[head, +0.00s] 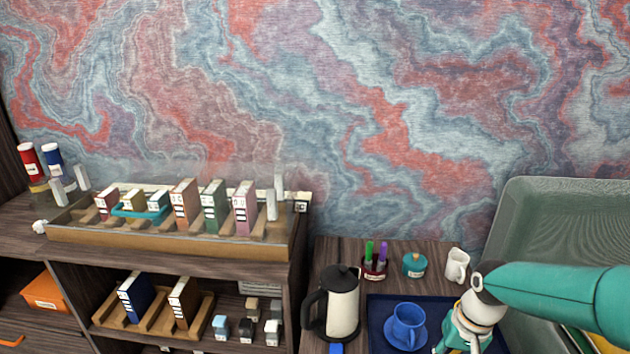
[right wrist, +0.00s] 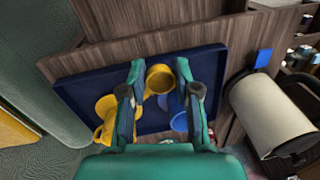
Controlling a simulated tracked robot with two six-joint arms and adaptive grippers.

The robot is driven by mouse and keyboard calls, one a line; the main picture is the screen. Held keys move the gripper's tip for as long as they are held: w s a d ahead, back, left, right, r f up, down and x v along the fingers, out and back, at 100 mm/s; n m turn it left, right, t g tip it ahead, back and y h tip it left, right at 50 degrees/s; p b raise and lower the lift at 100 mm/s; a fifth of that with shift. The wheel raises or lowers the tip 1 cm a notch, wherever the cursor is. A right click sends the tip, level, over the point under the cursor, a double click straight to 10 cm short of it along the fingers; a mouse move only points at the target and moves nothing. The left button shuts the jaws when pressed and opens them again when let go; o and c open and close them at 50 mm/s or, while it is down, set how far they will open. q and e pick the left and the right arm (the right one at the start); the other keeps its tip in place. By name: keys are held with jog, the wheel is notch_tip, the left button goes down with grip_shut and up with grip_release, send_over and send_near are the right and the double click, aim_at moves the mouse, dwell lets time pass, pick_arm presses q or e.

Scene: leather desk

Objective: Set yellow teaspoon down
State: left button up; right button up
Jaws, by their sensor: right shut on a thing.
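My right gripper (right wrist: 160,72) is shut on a yellow thing, the yellow teaspoon (right wrist: 160,79). Its rounded, hollow part shows between the fingers, and its full shape cannot be made out. The dark blue tray (right wrist: 75,88) lies beyond it; I cannot tell whether they touch. A yellow cup (right wrist: 104,106) is on the left side of the tray in the right wrist view. A blue cup (right wrist: 180,121) is on the right; it also shows in the head view (head: 408,318). In the head view my right gripper (head: 452,347) is at the tray's right part, partly cut off. My left gripper is not in view.
A white pot with a black lid (head: 341,300) stands left of the tray. A pen holder (head: 374,268), a teal pot (head: 414,264) and a white mug (head: 456,265) stand behind it. A large grey-green bin (head: 550,215) is at the right. The tray's back strip looks clear.

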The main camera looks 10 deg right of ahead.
jog(key=w+a+n, duration=0.2)
jog(key=w+a, duration=0.2)
jog(key=a, duration=0.4)
jog(key=w+a+n, duration=0.3)
jog(key=w+a, duration=0.2)
jog(key=a, duration=0.2)
jog(key=shift+g, duration=0.3)
jog(key=r+p, duration=0.1)
jog(key=p, duration=0.3)
jog(key=s+r+p, duration=0.1)
jog(key=r+p, duration=0.1)
jog(key=p, duration=0.3)
jog(key=r+p, duration=0.2)
jog(key=p, duration=0.2)
jog(key=shift+s+d+r+p, duration=0.2)
jog(key=shift+s+p, duration=0.1)
jog(key=shift+s, duration=0.1)
jog(key=shift+d, duration=0.1)
